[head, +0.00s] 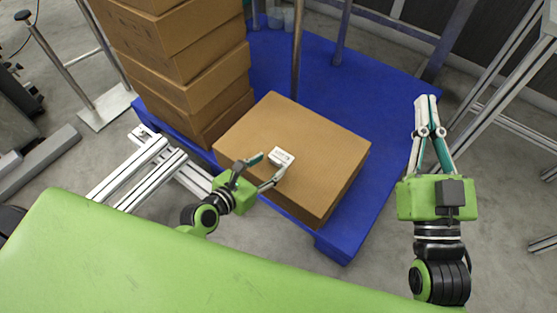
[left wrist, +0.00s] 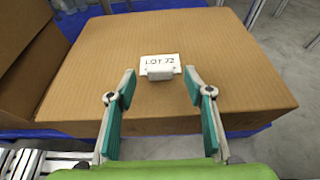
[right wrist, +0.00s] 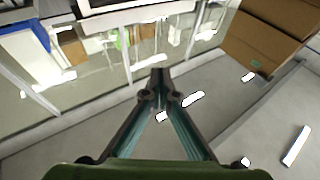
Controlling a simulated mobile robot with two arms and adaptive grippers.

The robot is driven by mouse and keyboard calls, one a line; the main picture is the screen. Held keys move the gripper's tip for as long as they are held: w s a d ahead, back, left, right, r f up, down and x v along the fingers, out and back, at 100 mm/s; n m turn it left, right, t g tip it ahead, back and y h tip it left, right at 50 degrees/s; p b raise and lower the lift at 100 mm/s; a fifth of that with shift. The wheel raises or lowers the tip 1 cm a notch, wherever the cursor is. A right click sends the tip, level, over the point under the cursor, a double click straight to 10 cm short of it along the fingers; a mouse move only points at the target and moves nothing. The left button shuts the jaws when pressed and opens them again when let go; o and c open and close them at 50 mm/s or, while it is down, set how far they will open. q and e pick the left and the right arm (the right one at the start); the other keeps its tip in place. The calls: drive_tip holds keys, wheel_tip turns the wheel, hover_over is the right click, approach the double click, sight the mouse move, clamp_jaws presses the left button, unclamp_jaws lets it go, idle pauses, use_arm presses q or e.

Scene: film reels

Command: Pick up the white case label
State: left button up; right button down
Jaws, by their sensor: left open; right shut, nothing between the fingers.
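The white case label (head: 281,157) lies on top of a brown cardboard box (head: 310,135). In the left wrist view the label (left wrist: 160,64) reads "LOT 72" and has a small raised white block at its front edge. My left gripper (head: 267,170) is open, with its fingertips at the near side of the label. In the left wrist view the label sits just beyond and between the two fingertips (left wrist: 159,80), with nothing held. My right gripper (head: 427,100) is shut and empty, out to the right of the box. It also shows in the right wrist view (right wrist: 159,75).
The box stands on a blue pallet (head: 375,100) with metal posts. A tall stack of cardboard boxes (head: 190,60) rises to the left of the label's box. Metal frames (head: 510,90) stand at the far right. The box top around the label is clear.

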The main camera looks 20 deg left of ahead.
sight(280, 157)
use_arm(q)
drive_tip(key=shift+b+x, duration=0.3)
drive_tip(key=shift+x, duration=0.75)
drive_tip(key=c, duration=0.9)
use_arm(e)
drive_tip(key=r, duration=0.1)
drive_tip(key=s+r+t, duration=0.1)
drive_tip(key=r+t, duration=0.1)
drive_tip(key=shift+s+r+y, duration=0.4)
drive_tip(key=shift+w+f, duration=0.1)
